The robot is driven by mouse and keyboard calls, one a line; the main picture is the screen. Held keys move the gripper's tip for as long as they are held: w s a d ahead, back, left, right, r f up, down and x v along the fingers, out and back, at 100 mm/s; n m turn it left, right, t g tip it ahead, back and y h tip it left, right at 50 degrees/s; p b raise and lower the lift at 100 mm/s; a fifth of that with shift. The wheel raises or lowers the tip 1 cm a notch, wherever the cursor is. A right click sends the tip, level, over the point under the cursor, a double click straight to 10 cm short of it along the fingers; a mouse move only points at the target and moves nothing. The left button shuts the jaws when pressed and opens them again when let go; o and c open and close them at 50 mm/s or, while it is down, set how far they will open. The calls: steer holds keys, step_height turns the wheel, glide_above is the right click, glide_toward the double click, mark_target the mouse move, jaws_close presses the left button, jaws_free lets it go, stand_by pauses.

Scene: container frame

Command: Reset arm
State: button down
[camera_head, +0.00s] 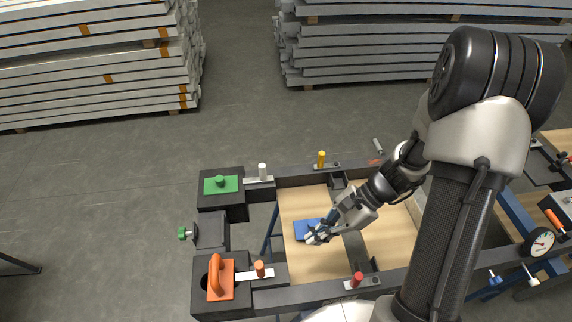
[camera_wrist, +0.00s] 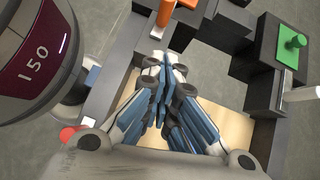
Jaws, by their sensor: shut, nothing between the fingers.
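My gripper (camera_head: 318,234) is at the end of my arm, which reaches in from the right of the head view. Its fingers are closed together with nothing between them. It hangs over the wooden panel (camera_head: 290,204) inside the dark frame (camera_head: 298,180). A blue piece (camera_head: 305,228) lies on the panel beside and partly behind the fingertips. I cannot tell whether they touch. In the wrist view, my gripper (camera_wrist: 167,62) shows its blue finger pads pressed together above the wooden surface (camera_wrist: 222,118). The blue piece cannot be made out there.
A green plate with a knob (camera_head: 221,184) and an orange handle (camera_head: 215,277) sit on the frame's left corners. White (camera_head: 262,172), yellow (camera_head: 321,159), orange (camera_head: 260,269) and red (camera_head: 357,280) clamp handles stand along the frame. Stacked beams (camera_head: 100,65) lie behind. Floor between is clear.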

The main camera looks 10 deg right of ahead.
steer(key=shift+r, duration=0.1)
steer(key=s+r+n+t+h, duration=0.3)
steer(key=r+n, duration=0.5)
steer(key=r, duration=0.3)
steer(key=s+r+n+t+h, duration=0.3)
steer(key=s+r+n+h, duration=0.2)
steer(key=r+n, duration=0.3)
steer(key=shift+s+r+h, duration=0.4)
steer(key=shift+s+r, duration=0.45)
steer(key=shift+r, duration=1.4)
